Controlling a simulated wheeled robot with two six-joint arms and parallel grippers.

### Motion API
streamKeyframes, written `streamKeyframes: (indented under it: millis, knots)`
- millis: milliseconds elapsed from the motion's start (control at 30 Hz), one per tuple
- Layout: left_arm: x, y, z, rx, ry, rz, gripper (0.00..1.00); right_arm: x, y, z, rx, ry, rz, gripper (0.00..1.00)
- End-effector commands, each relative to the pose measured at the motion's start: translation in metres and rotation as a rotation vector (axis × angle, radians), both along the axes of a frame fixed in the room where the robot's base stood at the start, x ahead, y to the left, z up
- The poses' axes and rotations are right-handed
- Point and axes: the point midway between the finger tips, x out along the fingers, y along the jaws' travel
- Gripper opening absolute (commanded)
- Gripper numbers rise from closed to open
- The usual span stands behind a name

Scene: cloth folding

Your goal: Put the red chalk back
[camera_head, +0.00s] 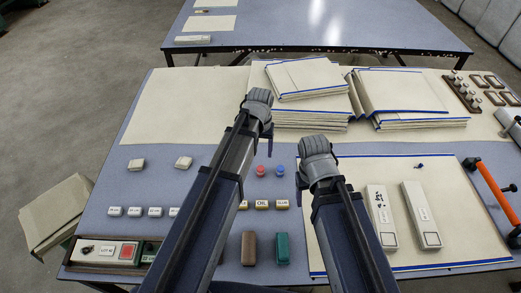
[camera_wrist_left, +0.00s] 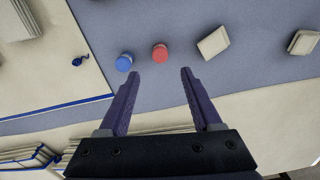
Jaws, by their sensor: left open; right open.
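A small red round piece (camera_head: 260,170), which looks like the red chalk, stands on the blue-grey table. A similar blue piece (camera_head: 279,170) stands just right of it. In the left wrist view the red piece (camera_wrist_left: 160,52) lies just beyond the gap between my left fingertips, with the blue piece (camera_wrist_left: 124,62) to its left. My left gripper (camera_wrist_left: 160,74) is open and empty; in the head view it (camera_head: 262,132) is above the table, farther back than the red piece. My right gripper (camera_head: 315,168) is open near the left edge of the cream cloth, its fingers partly hidden.
Labelled blocks (camera_head: 262,204) stand in front of the chalk-like pieces, with brown (camera_head: 249,248) and green (camera_head: 283,248) blocks nearer. Folded cloth stacks (camera_head: 305,80) lie at the back. Two white bars (camera_head: 422,213) lie on the right cloth. A tray (camera_head: 104,251) sits front left.

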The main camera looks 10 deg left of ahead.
Motion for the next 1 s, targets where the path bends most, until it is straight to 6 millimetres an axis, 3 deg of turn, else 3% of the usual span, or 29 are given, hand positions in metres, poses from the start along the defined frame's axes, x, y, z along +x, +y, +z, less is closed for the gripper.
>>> streamKeyframes:
  millis: [100,300,367,600,700,800,1000]
  knots:
    - [0.000,0.000,0.014,0.000,0.000,0.000,0.66,0.000,0.000,0.014,0.000,0.000,0.000,0.66]
    - [-0.004,-0.002,0.014,0.002,0.001,-0.007,0.66,0.000,0.000,0.014,0.000,0.000,0.000,0.66]
    - [-0.019,-0.010,0.014,0.009,0.004,-0.037,0.66,0.000,0.000,0.014,0.000,0.000,0.000,0.66]
    - [-0.123,-0.049,0.014,0.075,0.032,-0.273,0.66,0.000,0.000,0.014,0.000,0.000,0.000,0.66]
    - [-0.148,-0.056,0.015,0.093,0.040,-0.339,0.66,0.000,0.000,0.014,0.000,0.000,0.000,0.66]
    - [-0.158,-0.059,0.015,0.104,0.044,-0.371,0.66,0.000,0.000,0.014,0.000,0.000,0.000,0.66]
    - [-0.157,-0.059,0.015,0.105,0.045,-0.375,0.66,0.000,0.000,0.014,0.000,0.000,0.000,0.66]
